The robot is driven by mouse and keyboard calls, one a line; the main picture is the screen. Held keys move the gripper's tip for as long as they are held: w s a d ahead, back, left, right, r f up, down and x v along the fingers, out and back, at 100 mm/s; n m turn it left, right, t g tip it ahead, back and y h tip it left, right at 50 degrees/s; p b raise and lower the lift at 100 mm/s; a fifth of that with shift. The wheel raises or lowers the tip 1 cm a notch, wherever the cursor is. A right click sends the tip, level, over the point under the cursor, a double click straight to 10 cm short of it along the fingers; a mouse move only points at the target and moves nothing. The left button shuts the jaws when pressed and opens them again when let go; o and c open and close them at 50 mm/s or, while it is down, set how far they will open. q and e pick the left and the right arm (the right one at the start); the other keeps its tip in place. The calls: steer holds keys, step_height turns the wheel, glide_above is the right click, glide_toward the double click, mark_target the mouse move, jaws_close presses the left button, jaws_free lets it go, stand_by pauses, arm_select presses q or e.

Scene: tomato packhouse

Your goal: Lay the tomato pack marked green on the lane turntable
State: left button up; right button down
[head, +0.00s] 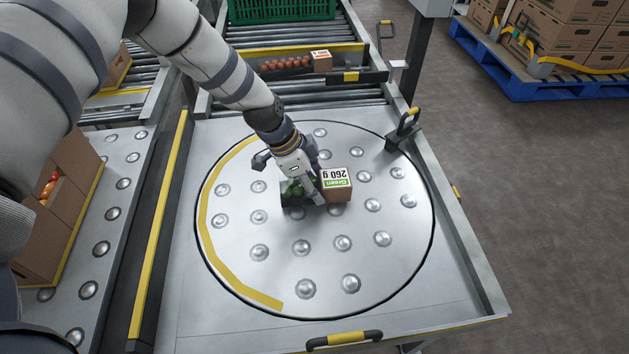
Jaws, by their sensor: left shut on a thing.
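The tomato pack marked green (336,185) has a cardboard end with a green "Green 260 g" label, which reads upside down from here. Its dark tray part with green contents lies to the left, partly hidden by my gripper. The pack is over the middle of the lane turntable (322,272), a round metal plate with ball studs and a yellow arc. I cannot tell whether it touches the plate. My left gripper (304,188) reaches down from the upper left and is shut on the pack. My right gripper is not in view.
Another pack with red tomatoes (321,61) lies on the rollers behind, near a green crate (280,10). A cardboard box (63,205) stands at the left. A black latch handle (404,130) stands at the turntable's back right. The front of the plate is clear.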

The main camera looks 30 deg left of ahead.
arm_select(q)
steer(key=shift+f, duration=0.1)
steer(key=o, duration=1.4)
steer(key=shift+o, duration=0.2)
steer(key=v, duration=1.2)
